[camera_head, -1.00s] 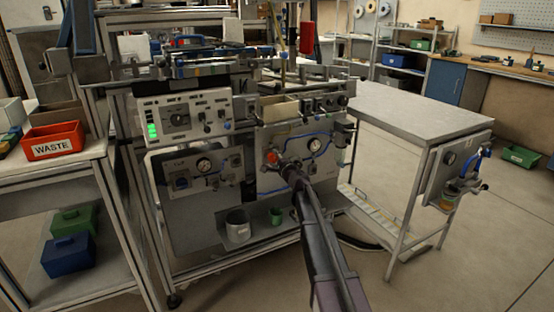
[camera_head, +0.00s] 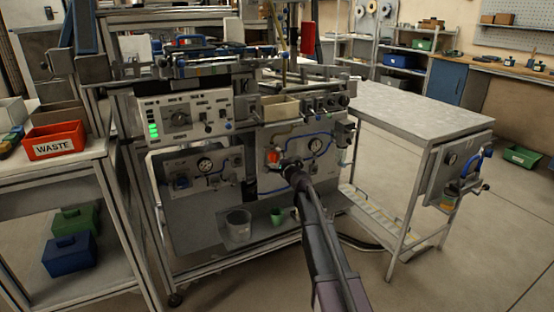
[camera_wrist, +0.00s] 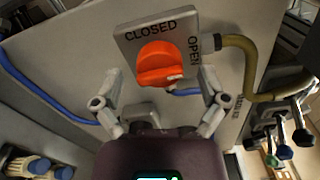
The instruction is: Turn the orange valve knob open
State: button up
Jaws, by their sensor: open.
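The orange valve knob (camera_wrist: 160,64) sits on a grey plate (camera_wrist: 128,40) marked CLOSED and OPEN in the wrist view. In the head view the knob (camera_head: 273,156) shows as a small orange patch on the machine's lower panel. My gripper (camera_wrist: 160,98) is open, with one finger on each side below the knob. The fingers look apart from the knob. In the head view my gripper (camera_head: 287,166) is just right of the knob, and its fingertips are hard to make out.
A blue hose (camera_wrist: 40,92) runs left of the knob and an olive hose (camera_wrist: 240,48) curves on its right. Levers (camera_wrist: 284,146) stick out at the lower right. A gauge (camera_head: 316,144) is right of the knob. A grey cup (camera_head: 238,226) stands on the shelf below.

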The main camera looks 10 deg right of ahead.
jog(key=v, duration=1.1)
jog(key=shift+s, duration=0.15)
jog(key=s+a+f+n+g+y, duration=0.1)
jog(key=s+a+f+n+g, duration=0.4)
jog(key=s+n, duration=0.15)
jog(key=s+a+f+n+g+y, duration=0.1)
jog(key=s+a+f+n+g, duration=0.35)
jog(key=s, duration=0.35)
jog(key=s+d+f+n+g+h+p, duration=0.1)
jog(key=s+d+f+n+g+h, duration=0.25)
jog(key=s, duration=0.65)
jog(key=s+d+f+n+g+h, duration=0.2)
jog(key=s+d+f+g+h, duration=0.15)
jog(key=s, duration=0.55)
notch_tip(320, 180, up, 36)
jog(key=p, duration=3.7)
jog(key=shift+a+r+g+h, duration=0.15)
jog(key=shift+r+g+h, duration=0.1)
jog(key=shift+g+h, duration=0.1)
jog(key=shift+s, duration=0.1)
